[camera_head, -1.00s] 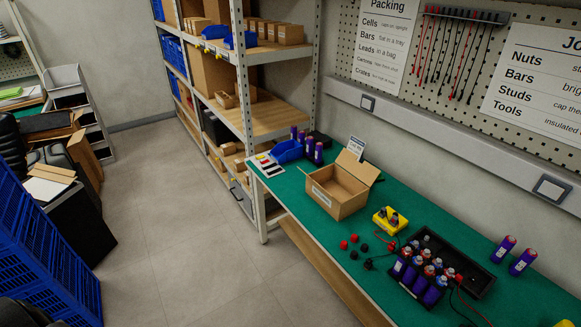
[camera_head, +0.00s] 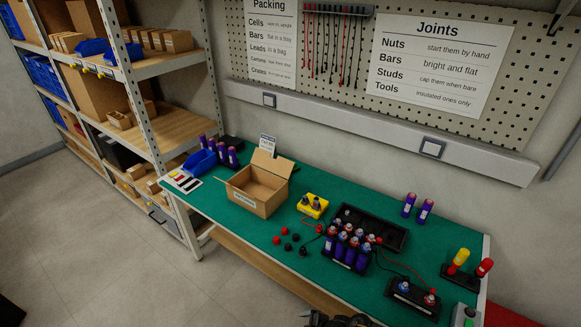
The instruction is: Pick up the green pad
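A green surface (camera_head: 215,207) covers the long workbench top. I cannot make out a separate green pad on it. A small green button shows on a grey control box (camera_head: 464,313) at the bottom right. A dark mechanical part (camera_head: 342,320) shows at the bottom edge, just right of the middle. It may be the top of my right gripper, but it is cut off, and its fingers are hidden. My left gripper is not in view.
An open carton (camera_head: 258,190), a yellow block (camera_head: 313,206), a black tray (camera_head: 390,235) and several purple cells (camera_head: 346,248) crowd the bench. Two screwdriver-like tools (camera_head: 468,262) stand at right. Shelving (camera_head: 170,133) stands at the left. Grey floor is open at the lower left.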

